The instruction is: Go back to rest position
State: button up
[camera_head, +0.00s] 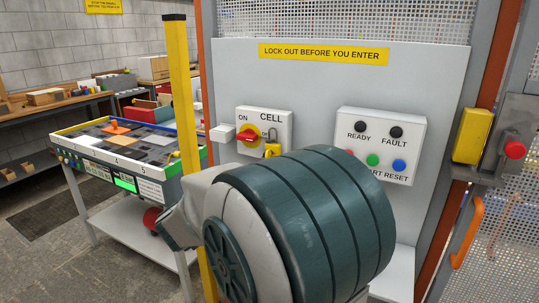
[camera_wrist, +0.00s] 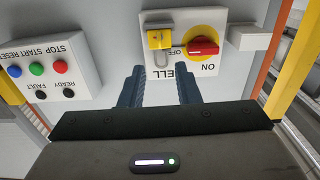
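My gripper (camera_wrist: 160,88) is open and empty in the wrist view, its two dark fingers apart in front of the CELL switch box (camera_wrist: 170,73). That view is upside down. I cannot tell whether the fingers touch the box. In the head view my arm's large teal and grey joint hides my gripper. The box carries a red knob (camera_head: 248,134) on a yellow disc, between ON and OFF labels. A yellow padlock (camera_head: 272,150) is beside the knob; the wrist view shows its body (camera_wrist: 159,39) and shackle, but not clearly whether it is locked.
A button box (camera_head: 379,145) with dark READY and FAULT lamps is at right on the grey panel (camera_head: 420,75). A yellow post (camera_head: 182,100) stands left of the panel. A board table (camera_head: 120,140) is farther left. An orange handle (camera_head: 466,232) is at far right.

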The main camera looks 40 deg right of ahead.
jog(key=shift+v, duration=1.5)
jog(key=w+a+f+n+t+y+p, duration=0.1)
jog(key=w+a+f+n+t+y, duration=0.15)
jog(key=a+n+y, duration=0.45)
jog(key=w+a+f+n+t+y+p, duration=0.1)
jog(key=w+a+n+t+y, duration=0.2)
jog(key=a+y, duration=0.7)
jog(key=s+a+f+n+g, duration=0.1)
jog(key=s+f+g, duration=0.3)
jog(key=s, duration=0.6)
jog(key=s+a+f+n+g, duration=0.1)
jog(key=s+f+g, duration=0.3)
jog(key=s, duration=0.6)
jog(key=shift+n+g+p, duration=0.45)
jog(key=shift+n+g, duration=0.15)
jog(key=shift+g, duration=0.15)
